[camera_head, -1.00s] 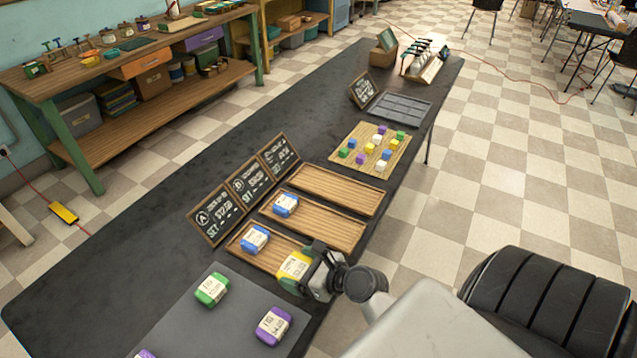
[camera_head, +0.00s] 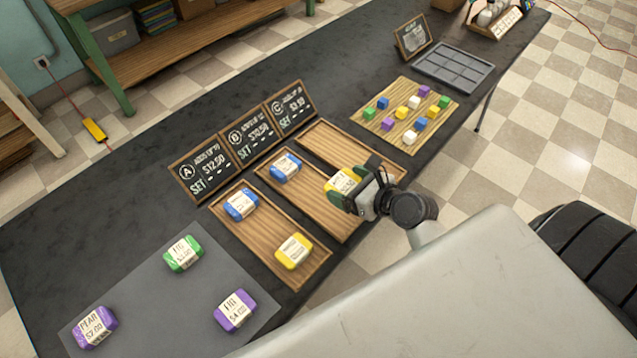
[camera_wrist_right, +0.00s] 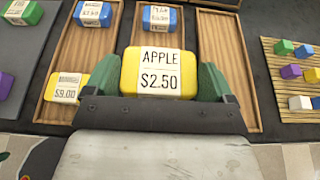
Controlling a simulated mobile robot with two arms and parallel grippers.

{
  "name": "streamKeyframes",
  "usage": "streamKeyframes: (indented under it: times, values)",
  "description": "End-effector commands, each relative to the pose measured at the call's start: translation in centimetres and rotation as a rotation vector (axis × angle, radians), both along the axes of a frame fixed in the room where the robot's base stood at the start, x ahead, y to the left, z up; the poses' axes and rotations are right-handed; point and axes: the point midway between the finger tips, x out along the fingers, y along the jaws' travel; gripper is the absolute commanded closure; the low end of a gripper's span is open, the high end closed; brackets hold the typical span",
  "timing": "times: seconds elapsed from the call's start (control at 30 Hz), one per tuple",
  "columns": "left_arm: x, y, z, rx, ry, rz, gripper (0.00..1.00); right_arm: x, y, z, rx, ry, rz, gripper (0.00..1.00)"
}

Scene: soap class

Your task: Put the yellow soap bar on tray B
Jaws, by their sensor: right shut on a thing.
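My right gripper (camera_head: 343,188) is shut on a yellow soap bar (camera_head: 338,180) at the near right part of tray B. The wrist view shows this bar (camera_wrist_right: 160,72) between the fingers, labelled APPLE $2.50. I cannot tell whether it touches the tray. Another yellow bar (camera_head: 294,251) lies on tray A (camera_head: 265,232). My left gripper is not in view.
Tray A also holds a blue bar (camera_head: 241,204). Tray C (camera_head: 342,142) looks empty. A grey mat (camera_head: 190,290) at the front left holds green and purple bars. A board with coloured cubes (camera_head: 400,125) lies beyond tray C.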

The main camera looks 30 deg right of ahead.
Motion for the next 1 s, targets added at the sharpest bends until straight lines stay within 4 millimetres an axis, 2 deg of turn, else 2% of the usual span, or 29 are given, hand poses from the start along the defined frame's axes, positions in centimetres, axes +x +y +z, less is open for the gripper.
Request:
streamKeyframes:
  times: [0.2,0.43,0.6,0.83,1.0]
  values:
    - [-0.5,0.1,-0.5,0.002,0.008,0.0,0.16,5.0,1.5,-3.0,0.0,-0.003,0.001,0.46]
    - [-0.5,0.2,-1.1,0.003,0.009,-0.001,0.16,8.9,2.7,-5.5,-0.002,-0.002,0.001,0.46]
    - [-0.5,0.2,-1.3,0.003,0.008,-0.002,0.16,9.7,3.0,-6.4,-0.003,-0.001,0.001,0.46]
    - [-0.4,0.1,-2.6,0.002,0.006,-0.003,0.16,9.7,2.9,-9.8,-0.002,0.001,0.001,0.46]
    - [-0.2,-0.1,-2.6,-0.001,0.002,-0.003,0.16,9.7,3.0,-10.0,-0.002,-0.001,0.0,0.46]
